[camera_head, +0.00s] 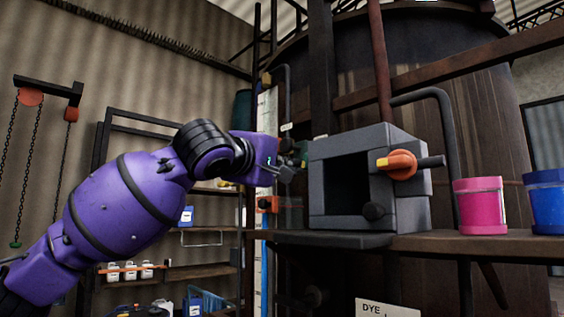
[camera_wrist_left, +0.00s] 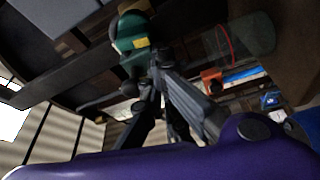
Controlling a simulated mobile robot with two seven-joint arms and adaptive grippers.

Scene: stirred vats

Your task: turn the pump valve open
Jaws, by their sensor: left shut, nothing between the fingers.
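An orange rotary handle with a yellow tip (camera_head: 400,163) sits on the right side of an open-fronted grey box (camera_head: 330,147). A smaller orange fitting (camera_head: 267,204) is on the blue pipe below my left gripper. I cannot tell which of these is the pump valve. My left gripper (camera_head: 291,170) is shut and empty, just left of the box and apart from the orange handle. It also shows in the left wrist view (camera_wrist_left: 160,76), close to a dark green unit with a yellow plate (camera_wrist_left: 132,38); contact is unclear. My right gripper is not in view.
A pink jar (camera_head: 480,207) and a blue jar (camera_head: 548,203) stand on the ledge (camera_head: 450,244) right of the box. A large dark vat (camera_head: 480,110) and a diagonal beam (camera_head: 450,55) rise behind. Shelves with bottles (camera_head: 130,271) are at lower left.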

